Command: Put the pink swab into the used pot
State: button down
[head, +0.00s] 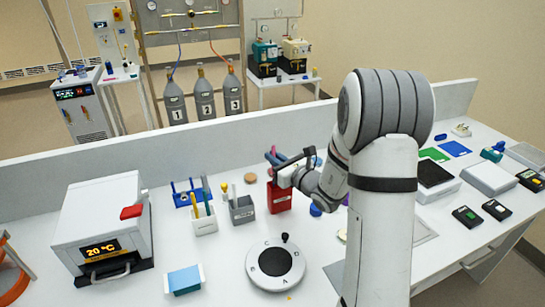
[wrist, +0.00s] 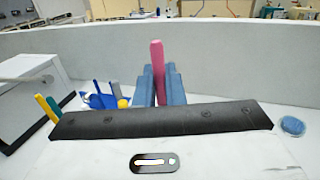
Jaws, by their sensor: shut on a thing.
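The pink swab (wrist: 157,62) stands upright between the blue fingers of my gripper (wrist: 160,88) in the wrist view. The gripper is shut on it. In the head view my gripper (head: 290,165) is over or just behind a red pot (head: 279,199), with a small pink part showing at its tip. I cannot tell whether the swab's lower end is inside the pot. A grey pot (head: 243,212) and a white pot (head: 204,222) stand to the left, with sticks in them. The pot labels are too small to read.
A round dial plate (head: 275,263) lies in front. A heater box (head: 103,228) is at the left. A low wall (head: 150,158) runs behind. A blue disc (wrist: 292,126) shows at right.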

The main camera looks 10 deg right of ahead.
jog(key=shift+f+b, duration=2.55)
jog(key=shift+f, duration=0.35)
jog(key=shift+f+b, duration=0.5)
jog(key=shift+b, duration=0.15)
jog(key=c, duration=1.4)
grip_release()
jog(key=shift+c, duration=0.2)
jog(key=shift+r, duration=0.15)
jog(key=shift+r+p, duration=2.25)
jog(key=shift+r, duration=2.15)
